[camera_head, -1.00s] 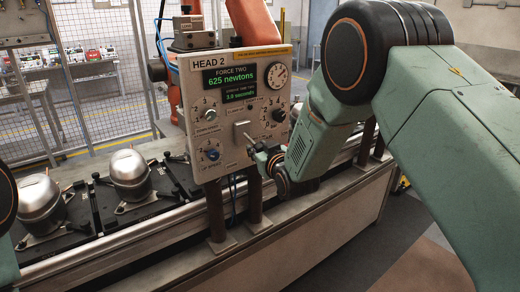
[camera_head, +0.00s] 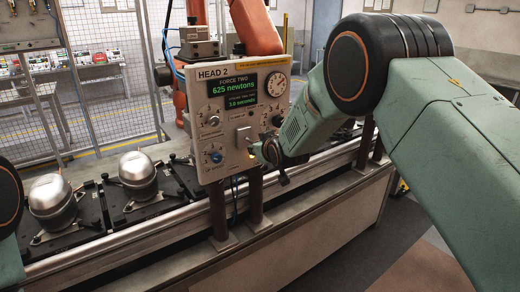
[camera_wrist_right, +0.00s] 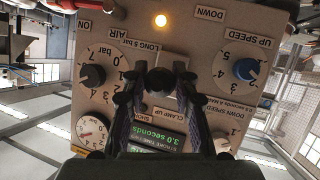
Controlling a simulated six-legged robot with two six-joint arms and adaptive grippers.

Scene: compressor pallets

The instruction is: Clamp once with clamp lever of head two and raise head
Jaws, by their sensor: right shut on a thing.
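My right gripper (camera_head: 258,153) is at the panel's lower right. In the right wrist view, the panel appears upside down. There my right gripper (camera_wrist_right: 162,82) is shut on the dark knob of the clamp lever (camera_wrist_right: 160,80), between the LONG and SHORT labels. The fingers hide part of the lever. My left gripper is out of view.
An amber lamp (camera_wrist_right: 160,20) is lit on the panel. The up speed knob (camera_wrist_right: 246,69) and air knob (camera_wrist_right: 93,76) flank the lever. Two silver compressors (camera_head: 52,203) (camera_head: 136,174) sit on black pallets at left. A mesh fence (camera_head: 105,75) stands behind.

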